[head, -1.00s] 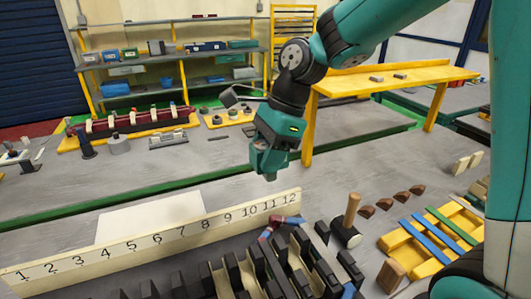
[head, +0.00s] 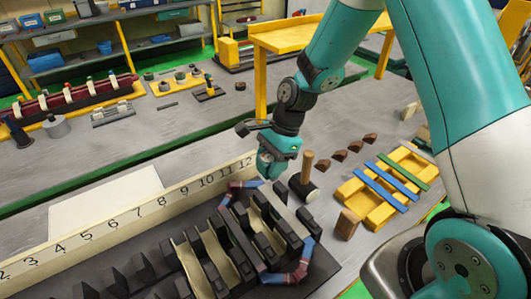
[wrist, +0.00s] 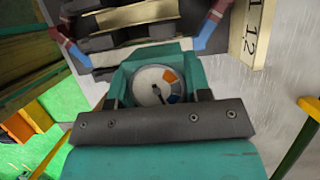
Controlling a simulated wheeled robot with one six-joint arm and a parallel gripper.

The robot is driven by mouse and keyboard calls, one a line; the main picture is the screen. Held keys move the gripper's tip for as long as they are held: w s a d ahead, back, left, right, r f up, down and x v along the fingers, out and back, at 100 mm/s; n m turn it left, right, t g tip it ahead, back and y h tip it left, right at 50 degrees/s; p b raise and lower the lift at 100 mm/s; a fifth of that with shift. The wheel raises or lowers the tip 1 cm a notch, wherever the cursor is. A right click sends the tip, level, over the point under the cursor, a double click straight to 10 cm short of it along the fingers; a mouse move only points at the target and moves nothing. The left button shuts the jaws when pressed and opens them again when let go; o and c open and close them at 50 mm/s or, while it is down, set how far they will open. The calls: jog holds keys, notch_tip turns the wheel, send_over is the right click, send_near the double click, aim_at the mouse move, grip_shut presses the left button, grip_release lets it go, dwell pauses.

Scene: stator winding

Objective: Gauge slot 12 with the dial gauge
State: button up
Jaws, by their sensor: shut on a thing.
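My gripper (head: 273,165) hangs above the 12 end of the number strip and is shut on the dial gauge. In the wrist view the gauge's round white dial (wrist: 155,85), with orange and blue patches and a dark needle, sits between the jaws. The gauge's tip is hidden there. The dark stator (head: 215,245) has upright teeth and cream-lined slots. The number strip (head: 140,212) runs along its far side, with 12 at the right end. A red and blue coil (head: 309,250) spans the slots near that end; parts also show in the wrist view (wrist: 212,25).
A mallet (head: 306,175) stands just right of my gripper, close to the stator. Several brown wedges (head: 353,146) and a yellow rack (head: 388,185) with blue and green strips lie farther right. A white sheet (head: 105,200) lies behind the strip.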

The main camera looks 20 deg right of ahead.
jog(key=b, duration=0.4)
send_over(265, 196)
jog(key=d, duration=0.1)
jog(key=shift+w+d+f, duration=0.15)
jog(key=shift+f, duration=2.1)
jog(key=shift+f+b, duration=1.15)
jog(key=shift+f, duration=0.95)
jog(key=o, duration=1)
jog(key=shift+d+r, duration=0.1)
jog(key=shift+r, duration=0.1)
jog(key=b+v, duration=0.1)
jog(key=v, duration=1.6)
